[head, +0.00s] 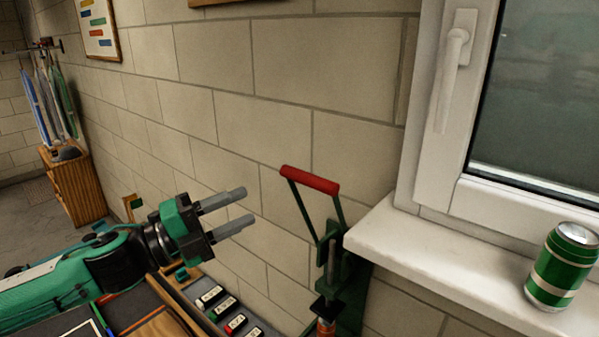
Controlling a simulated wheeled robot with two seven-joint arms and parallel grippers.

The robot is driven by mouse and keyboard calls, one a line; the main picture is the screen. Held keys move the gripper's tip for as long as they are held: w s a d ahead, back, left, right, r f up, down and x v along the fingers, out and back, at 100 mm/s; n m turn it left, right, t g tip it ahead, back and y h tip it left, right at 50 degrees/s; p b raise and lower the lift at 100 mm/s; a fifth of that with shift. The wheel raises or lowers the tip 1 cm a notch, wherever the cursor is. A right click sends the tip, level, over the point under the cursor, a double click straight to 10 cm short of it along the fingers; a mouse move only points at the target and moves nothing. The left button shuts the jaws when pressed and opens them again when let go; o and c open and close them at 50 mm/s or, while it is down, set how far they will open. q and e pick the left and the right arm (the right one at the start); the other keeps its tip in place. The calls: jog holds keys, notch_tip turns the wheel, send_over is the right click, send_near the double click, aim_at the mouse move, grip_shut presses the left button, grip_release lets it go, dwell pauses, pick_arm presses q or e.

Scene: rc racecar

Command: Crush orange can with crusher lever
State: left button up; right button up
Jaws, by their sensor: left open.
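The can crusher (331,256) is dark green and stands by the wall below the window sill. Its lever (310,179) has a red grip bar and is raised. An orange can (326,328) shows partly under the crusher's press, cut off by the bottom edge of the view. My left gripper (246,207) is open and empty, left of the lever and apart from it, its fingers pointing right. My right gripper is not in view.
A green can (562,266) stands on the white window sill (420,262) at right. Several small labelled items (228,311) lie below my left gripper. A wooden cabinet (75,186) is far left. The block wall runs behind the crusher.

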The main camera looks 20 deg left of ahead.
aim_at(302, 181)
pick_arm(q)
jog(key=shift+s+d+r+p+x, duration=0.1)
jog(key=shift+r+p+x, duration=0.05)
jog(key=shift+p+x, duration=0.9)
jog(key=shift+s+d+r+p+x, duration=0.15)
jog(key=shift+p+x, duration=0.65)
jog(key=shift+x, duration=0.45)
jog(key=shift+s+a+r+p+x, duration=0.1)
jog(key=shift+r+p+x, duration=0.05)
jog(key=shift+p+x, duration=0.9)
jog(key=p+x, duration=0.3)
jog(key=x, duration=0.3)
jog(key=shift+w+d+f+p, duration=0.1)
jog(key=shift+w+d+p, duration=0.2)
jog(key=shift+w+d, duration=0.15)
jog(key=shift+c, duration=0.2)
jog(key=shift+f, duration=0.1)
grip_shut()
